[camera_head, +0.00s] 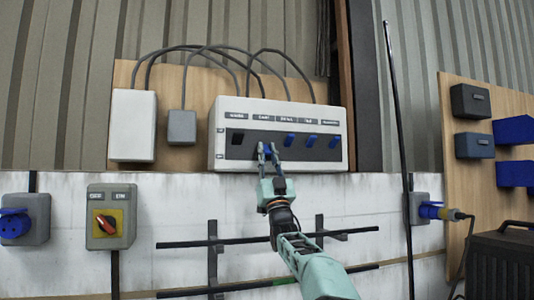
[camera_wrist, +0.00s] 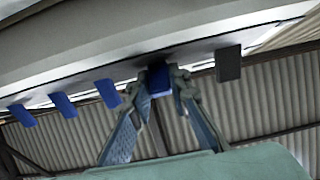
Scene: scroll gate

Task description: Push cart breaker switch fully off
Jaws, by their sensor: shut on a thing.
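A white breaker box (camera_head: 282,112) on a wooden board carries a dark strip with a row of switches under small labels. The second label from the left seems to read CART. The blue cart breaker switch (camera_wrist: 159,80) below it sits between the fingers of my gripper (camera_head: 267,149), which is shut on it from below. In the head view my fingers partly cover this switch, so its exact tilt is hard to tell. In the wrist view one finger (camera_wrist: 134,98) is on each side of it.
A black switch (camera_head: 237,138) is just left of my gripper, and another blue switch (camera_head: 288,139) is close on its right, with more blue ones beyond. Dark rails (camera_head: 268,240) cross the white wall below. A thin dark pole (camera_head: 399,130) stands to the right.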

